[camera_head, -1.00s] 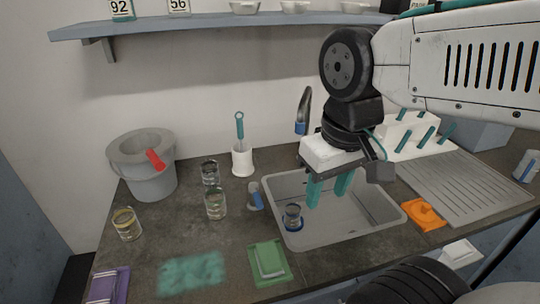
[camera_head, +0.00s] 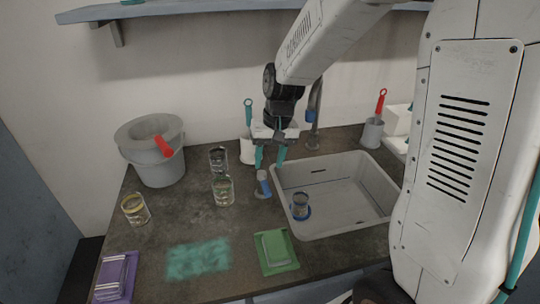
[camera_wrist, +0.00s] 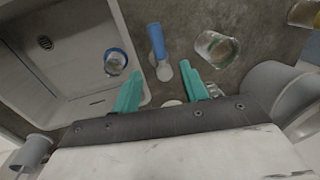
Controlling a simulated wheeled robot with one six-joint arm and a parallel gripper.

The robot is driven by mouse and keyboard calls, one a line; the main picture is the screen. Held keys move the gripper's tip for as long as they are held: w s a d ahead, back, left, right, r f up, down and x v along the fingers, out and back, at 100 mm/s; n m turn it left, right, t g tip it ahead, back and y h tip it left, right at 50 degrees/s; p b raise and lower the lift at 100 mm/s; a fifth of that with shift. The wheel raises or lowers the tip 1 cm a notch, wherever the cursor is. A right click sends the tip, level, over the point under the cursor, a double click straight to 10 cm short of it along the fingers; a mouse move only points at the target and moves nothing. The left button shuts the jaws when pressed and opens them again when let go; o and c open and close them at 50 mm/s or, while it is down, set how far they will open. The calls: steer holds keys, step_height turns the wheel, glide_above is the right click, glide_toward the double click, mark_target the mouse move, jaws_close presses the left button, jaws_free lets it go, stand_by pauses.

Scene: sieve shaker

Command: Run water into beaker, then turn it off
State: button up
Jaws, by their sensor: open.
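A clear beaker (camera_head: 301,202) with a blue ring at its base stands in the left part of the grey sink (camera_head: 352,218). The dark faucet spout (camera_head: 315,100) with a blue collar rises behind the sink. A small lever with a blue handle (camera_head: 263,183) stands on the counter at the sink's left edge. My gripper (camera_head: 270,160) is open and empty, pointing down behind and above this lever. In the wrist view the blue handle (camera_wrist: 157,42) lies just beyond and between the teal fingertips, apart from them. The beaker also shows there (camera_wrist: 115,62).
Glass beakers (camera_head: 222,190) stand left of the lever. A grey bucket (camera_head: 155,165) with a red handle is at the back left. A white holder (camera_head: 247,150) stands behind my gripper. A green tray (camera_head: 277,250) lies in front. The counter between is mostly clear.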

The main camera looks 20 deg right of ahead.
mark_target(265, 181)
steer(key=f, duration=0.4)
steer(key=a+f, duration=0.1)
steer(key=f, duration=0.2)
steer(key=shift+r, duration=0.1)
jaws_close()
